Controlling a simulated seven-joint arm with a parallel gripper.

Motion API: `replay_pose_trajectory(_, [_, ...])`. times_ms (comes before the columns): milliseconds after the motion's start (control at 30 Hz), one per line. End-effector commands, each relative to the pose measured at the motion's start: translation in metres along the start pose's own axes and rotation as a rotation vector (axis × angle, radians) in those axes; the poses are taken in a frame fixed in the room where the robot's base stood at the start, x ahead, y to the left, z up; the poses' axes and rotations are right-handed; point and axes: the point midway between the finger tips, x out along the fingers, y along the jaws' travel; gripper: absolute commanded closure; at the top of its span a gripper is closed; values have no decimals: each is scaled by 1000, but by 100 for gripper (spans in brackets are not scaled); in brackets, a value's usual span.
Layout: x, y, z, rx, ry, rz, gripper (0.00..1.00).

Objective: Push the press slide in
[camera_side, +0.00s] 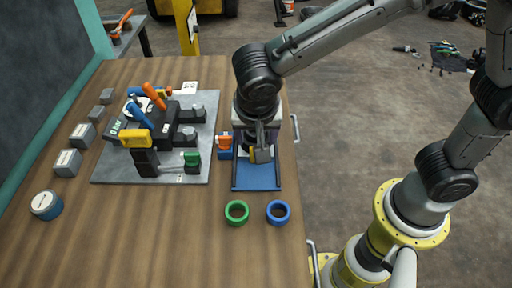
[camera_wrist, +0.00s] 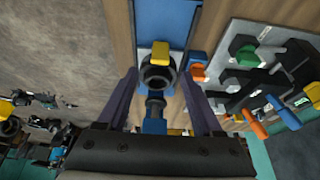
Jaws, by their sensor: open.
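The press stands near the right edge of the wooden table. Its flat blue base (camera_side: 256,183) shows in front of my gripper, and the blue bed also shows at the top of the wrist view (camera_wrist: 166,22). A yellow block (camera_wrist: 160,52) sits at the end of a dark round part (camera_wrist: 157,78), with a blue piece (camera_wrist: 154,118) behind it. I cannot tell which of these is the slide. My gripper (camera_wrist: 158,82) is open, with one finger on each side of the dark round part. In the side view my gripper (camera_side: 261,146) points down over the press and hides much of it.
A blue holder with an orange top (camera_side: 225,140) stands close left of the press. A grey board (camera_side: 110,172) carries a black fixture with coloured levers (camera_side: 154,96). A green ring (camera_side: 236,212) and a blue ring (camera_side: 278,212) lie in front. The table's front is mostly clear.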

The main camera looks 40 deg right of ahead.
Motion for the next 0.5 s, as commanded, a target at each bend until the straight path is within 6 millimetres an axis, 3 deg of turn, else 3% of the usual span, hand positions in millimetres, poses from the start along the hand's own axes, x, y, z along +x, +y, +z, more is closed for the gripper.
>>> replay_pose_trajectory(200, [44, 1, 0, 0, 0, 6, 32])
replay_pose_trajectory(500, [77, 0, 0, 0, -1, 3, 32])
